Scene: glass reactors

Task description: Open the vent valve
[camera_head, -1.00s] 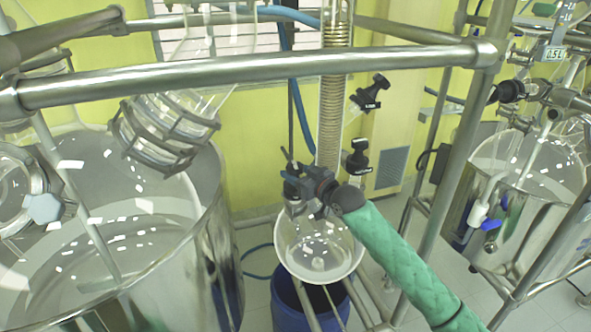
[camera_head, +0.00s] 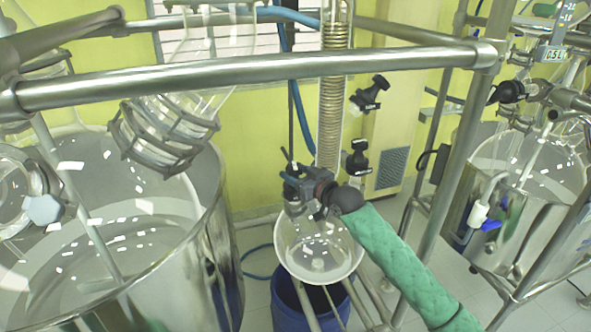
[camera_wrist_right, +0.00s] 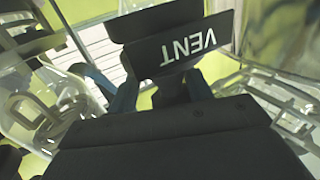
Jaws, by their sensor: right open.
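The vent valve shows in the right wrist view as a black handle (camera_wrist_right: 186,46) with white letters "VENT", upside down there. A short dark stem runs from the handle toward my right gripper (camera_wrist_right: 165,88). Its bluish fingers are open, one on each side of the stem; whether they touch it I cannot tell. In the head view my right gripper (camera_head: 294,176) is at the dark fittings above the round glass flask (camera_head: 318,248). There it partly hides the valve. My left gripper is not in view.
Two other black valve handles (camera_head: 370,94) (camera_head: 357,157) stick out right of the coiled glass column (camera_head: 332,100). A metal rail (camera_head: 250,70) crosses in front. A large reactor vessel (camera_head: 170,275) stands left, and a blue drum (camera_head: 300,300) sits below the flask.

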